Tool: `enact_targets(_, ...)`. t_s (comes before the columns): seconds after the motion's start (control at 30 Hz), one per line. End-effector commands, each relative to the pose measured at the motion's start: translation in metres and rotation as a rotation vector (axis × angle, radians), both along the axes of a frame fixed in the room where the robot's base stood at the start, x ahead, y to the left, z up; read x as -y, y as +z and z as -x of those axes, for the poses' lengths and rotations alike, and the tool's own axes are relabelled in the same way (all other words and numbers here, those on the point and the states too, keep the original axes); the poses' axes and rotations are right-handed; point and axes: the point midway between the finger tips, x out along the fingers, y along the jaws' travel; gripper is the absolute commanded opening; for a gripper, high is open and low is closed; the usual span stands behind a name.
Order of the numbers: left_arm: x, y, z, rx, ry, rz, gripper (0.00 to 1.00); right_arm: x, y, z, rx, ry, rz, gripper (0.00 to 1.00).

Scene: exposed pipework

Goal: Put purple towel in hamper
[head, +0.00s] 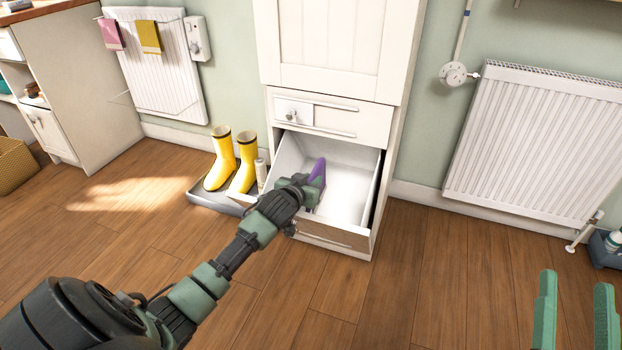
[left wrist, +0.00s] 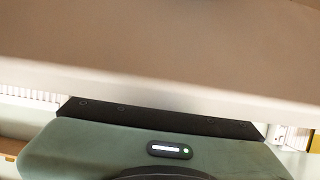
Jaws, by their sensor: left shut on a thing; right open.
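The purple towel (head: 318,172) shows as a small upright piece at the tip of my left gripper (head: 305,185). That gripper is shut on it, over the pulled-out white drawer (head: 352,189) of the tall cabinet. Most of the towel is hidden behind the gripper; I cannot tell whether it touches the drawer floor. A woven yellow basket (head: 14,166) stands at the far left; I cannot tell whether it or the drawer is the hamper. My right gripper (head: 576,312) is open and empty at the lower right. A blurred pale surface fills much of the left wrist view; no towel shows there.
Yellow boots (head: 222,158) stand on a grey tray left of the drawer. A shut drawer (head: 333,117) is above the open one. Radiators hang on the wall at left (head: 163,68) and right (head: 535,140), the left one with pink and yellow towels. The front wooden floor is clear.

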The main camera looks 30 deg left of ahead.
Motion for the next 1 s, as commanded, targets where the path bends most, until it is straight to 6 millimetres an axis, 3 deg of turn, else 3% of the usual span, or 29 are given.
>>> enact_targets(0.03, 0.0008, -0.0139, 0.0045, -0.027, 0.004, 0.006, 0.00, -0.0001, 0.0004, 0.0004, 0.007, 0.000, -0.003, 0.53)
enact_targets(0.37, 0.0003, -0.0140, 0.0046, -0.028, 0.004, 0.005, 0.00, -0.0001, 0.0023, 0.0012, 0.015, 0.001, -0.005, 0.53)
enact_targets(0.4, 0.0002, -0.0140, 0.0046, -0.028, 0.005, 0.005, 0.25, -0.0001, 0.0023, 0.0012, 0.015, 0.001, -0.005, 0.53)
enact_targets(0.5, -0.0001, -0.0124, 0.0040, -0.024, 0.004, 0.004, 0.48, 0.0000, 0.0023, 0.0012, 0.015, 0.001, -0.005, 0.53)
enact_targets(1.0, -0.0012, -0.0061, 0.0020, -0.011, 0.003, 0.000, 0.48, -0.0001, 0.0028, 0.0012, 0.015, 0.001, -0.005, 0.53)
